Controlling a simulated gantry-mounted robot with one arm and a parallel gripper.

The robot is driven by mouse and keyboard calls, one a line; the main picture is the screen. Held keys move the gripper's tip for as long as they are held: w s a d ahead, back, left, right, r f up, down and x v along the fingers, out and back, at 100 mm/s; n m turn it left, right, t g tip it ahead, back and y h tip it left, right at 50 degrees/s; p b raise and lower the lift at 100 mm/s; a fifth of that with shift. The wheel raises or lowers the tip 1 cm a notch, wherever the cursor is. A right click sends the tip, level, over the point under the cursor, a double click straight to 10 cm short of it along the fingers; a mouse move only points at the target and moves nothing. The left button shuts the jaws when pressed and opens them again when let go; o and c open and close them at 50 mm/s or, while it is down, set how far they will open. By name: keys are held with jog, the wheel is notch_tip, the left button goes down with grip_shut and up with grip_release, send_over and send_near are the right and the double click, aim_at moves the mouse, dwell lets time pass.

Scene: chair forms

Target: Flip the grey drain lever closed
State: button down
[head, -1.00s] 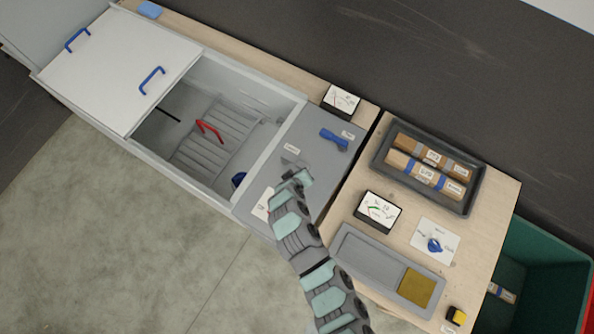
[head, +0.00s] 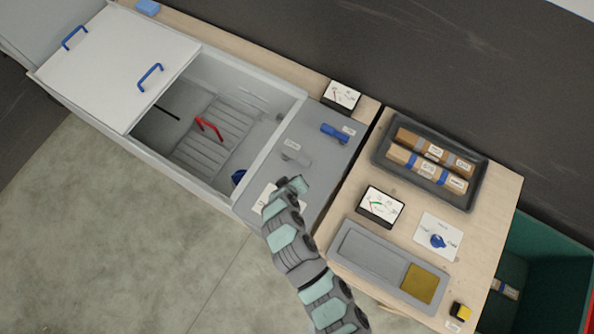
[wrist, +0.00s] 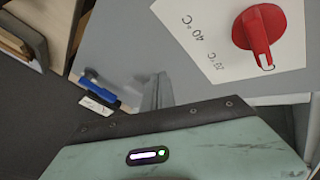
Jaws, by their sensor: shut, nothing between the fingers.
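The grey drain lever (head: 296,157) lies on the grey panel (head: 318,183) right of the basin, below a small white label. Its handle points right and slightly down. My gripper (head: 301,184) is shut and empty, just below the lever and apart from it in the head view. In the wrist view, a narrow grey upright piece (wrist: 157,92) stands at the middle; I cannot tell whether it is the lever or my fingers. My gripper body fills the bottom of that view.
A blue lever (head: 335,134) sits right of the grey one. A red temperature knob (wrist: 262,27) on a white plate is close in the wrist view; my arm hides it in the head view. The open basin (head: 215,125) holds a red handle (head: 209,128).

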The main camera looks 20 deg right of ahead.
jog(key=d+b+v, duration=0.1)
jog(key=v, duration=0.8)
jog(key=shift+s+d+r+b, duration=0.3)
jog(key=shift+s+r, duration=0.1)
jog(key=shift+s, duration=0.15)
